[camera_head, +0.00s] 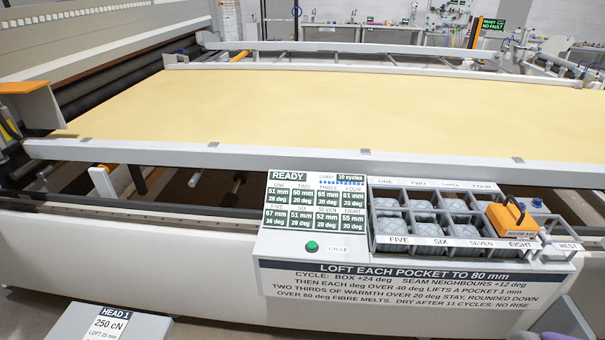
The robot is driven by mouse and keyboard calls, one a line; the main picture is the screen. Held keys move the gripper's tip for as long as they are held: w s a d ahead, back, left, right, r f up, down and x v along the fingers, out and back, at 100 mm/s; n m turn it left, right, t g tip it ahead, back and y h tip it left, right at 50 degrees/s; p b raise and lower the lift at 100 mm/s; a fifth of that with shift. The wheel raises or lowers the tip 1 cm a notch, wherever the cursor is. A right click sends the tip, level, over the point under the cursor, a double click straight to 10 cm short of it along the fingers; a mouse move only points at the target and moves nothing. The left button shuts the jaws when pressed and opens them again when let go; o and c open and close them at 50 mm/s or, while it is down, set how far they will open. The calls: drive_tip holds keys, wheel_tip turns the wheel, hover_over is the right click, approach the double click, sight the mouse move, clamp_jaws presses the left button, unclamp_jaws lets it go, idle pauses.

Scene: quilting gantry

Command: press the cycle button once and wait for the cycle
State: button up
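The green cycle button (312,246) sits on the light sloping panel, left of a small CYCLE label (338,249). The display (316,203) above it reads READY and 10 cycles. Its cells seem to read ONE 51 mm 28 deg, TWO 60 mm 20, THREE 65 mm 20, FOUR 61 mm 20, FIVE 67 mm 36, SIX 51 mm 28, SEVEN 52 mm 20, EIGHT 55 mm 20; the digits are small. The orange warm-air box (511,217) sits at the right end of the pocket rack, over the EIGHT pocket.
The pocket rack (430,241) holds grey quilted pockets, with a REST spot (567,246) at its right. A sign (400,285) below says to loft each pocket to 80 mm. A HEAD 1 box (107,324) stands lower left. Yellow fabric (330,110) spans behind the rail.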

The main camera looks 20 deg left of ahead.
idle(0.4)
clamp_jaws()
idle(1.5)
